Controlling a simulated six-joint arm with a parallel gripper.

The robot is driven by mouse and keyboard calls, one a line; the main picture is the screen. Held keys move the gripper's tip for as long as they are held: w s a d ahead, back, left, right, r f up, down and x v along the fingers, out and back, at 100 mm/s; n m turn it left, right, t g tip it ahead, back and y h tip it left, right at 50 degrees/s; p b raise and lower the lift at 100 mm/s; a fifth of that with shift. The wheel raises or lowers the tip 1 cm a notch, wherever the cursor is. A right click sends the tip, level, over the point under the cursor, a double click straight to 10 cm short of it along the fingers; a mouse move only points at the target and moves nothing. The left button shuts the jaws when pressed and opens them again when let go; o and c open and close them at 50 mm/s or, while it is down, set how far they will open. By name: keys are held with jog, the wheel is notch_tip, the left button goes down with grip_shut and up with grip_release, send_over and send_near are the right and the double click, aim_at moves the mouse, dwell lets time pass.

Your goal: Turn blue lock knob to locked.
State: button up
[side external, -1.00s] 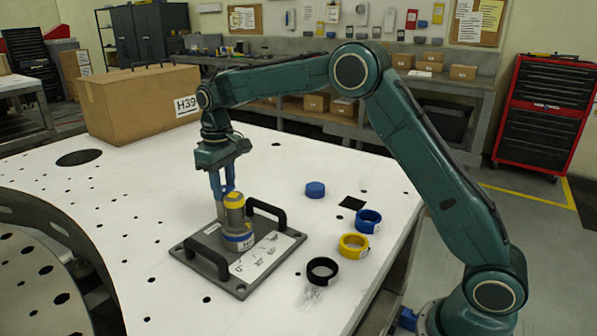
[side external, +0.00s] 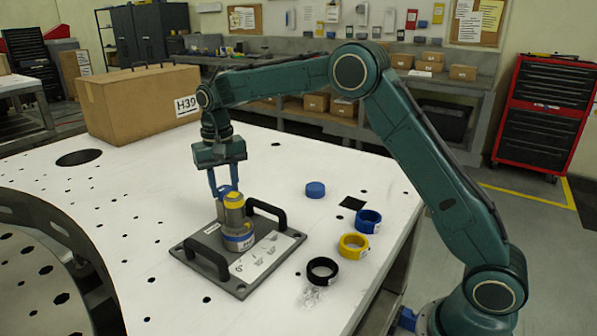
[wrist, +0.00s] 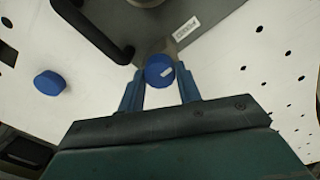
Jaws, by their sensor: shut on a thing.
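The blue lock knob (wrist: 158,70) is round with a small white mark on its face. In the wrist view it sits between the two blue fingers of my gripper (wrist: 161,88), which is shut on it. In the side view my gripper (side external: 224,187) points down just behind the grey turret (side external: 235,214), which has a yellow top and a blue band. There the knob is hard to tell from the fingers. The turret stands on a grey plate (side external: 205,262). I cannot read which lock position the knob is in.
Two black handles (side external: 207,258) (side external: 267,212) rise from the plate on either side of the turret. A loose blue cap (side external: 315,190) and blue (side external: 368,222), yellow (side external: 354,246) and black (side external: 322,270) rings lie to the right. A cardboard box (side external: 140,103) stands at back left.

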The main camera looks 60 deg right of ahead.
aim_at(224, 188)
dwell(0.3)
jog(key=o, duration=1)
jog(key=shift+r, duration=0.1)
jog(key=shift+r, duration=3.7)
